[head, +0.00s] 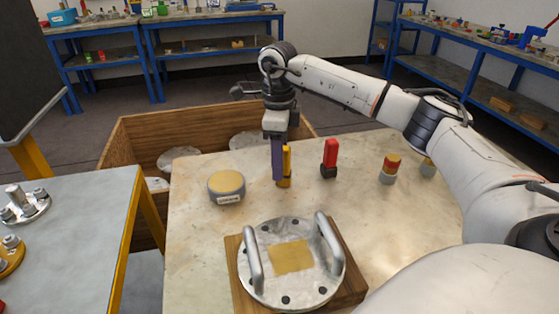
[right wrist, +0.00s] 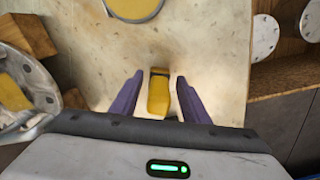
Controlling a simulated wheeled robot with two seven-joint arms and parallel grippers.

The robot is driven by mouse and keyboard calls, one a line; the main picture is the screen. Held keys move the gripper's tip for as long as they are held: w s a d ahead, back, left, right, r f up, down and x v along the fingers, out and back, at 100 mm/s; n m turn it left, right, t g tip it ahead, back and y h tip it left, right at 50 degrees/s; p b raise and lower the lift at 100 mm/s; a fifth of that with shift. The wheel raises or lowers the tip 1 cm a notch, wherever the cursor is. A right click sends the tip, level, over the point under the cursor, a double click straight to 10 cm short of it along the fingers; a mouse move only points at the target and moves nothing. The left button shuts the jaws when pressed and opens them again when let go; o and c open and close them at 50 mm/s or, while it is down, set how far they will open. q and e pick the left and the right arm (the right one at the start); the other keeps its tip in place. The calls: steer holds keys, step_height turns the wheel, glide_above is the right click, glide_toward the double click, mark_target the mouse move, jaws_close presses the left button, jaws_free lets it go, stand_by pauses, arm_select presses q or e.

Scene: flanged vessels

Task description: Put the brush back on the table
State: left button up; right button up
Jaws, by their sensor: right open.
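A yellow brush (head: 286,181) with a dark band stands upright on the pale worktable (head: 200,245), near its back edge. It also shows in the right wrist view (right wrist: 157,97). My right gripper (head: 277,176) points down at it, with its purple fingers partly covering it in the head view. In the right wrist view the gripper (right wrist: 158,80) is open, with one finger on each side of the brush and a gap on both sides. My left gripper is not in view.
A round grey tin (head: 227,187) stands left of the brush; a red-handled tool (head: 329,157) stands to its right. A flanged lid (head: 262,287) with two handles lies in front on a wooden board. A wooden crate (head: 140,150) is behind.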

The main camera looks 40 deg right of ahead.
step_height(320, 180, up, 12)
steer(key=shift+w+r+p, duration=0.1)
steer(key=shift+p, duration=0.55)
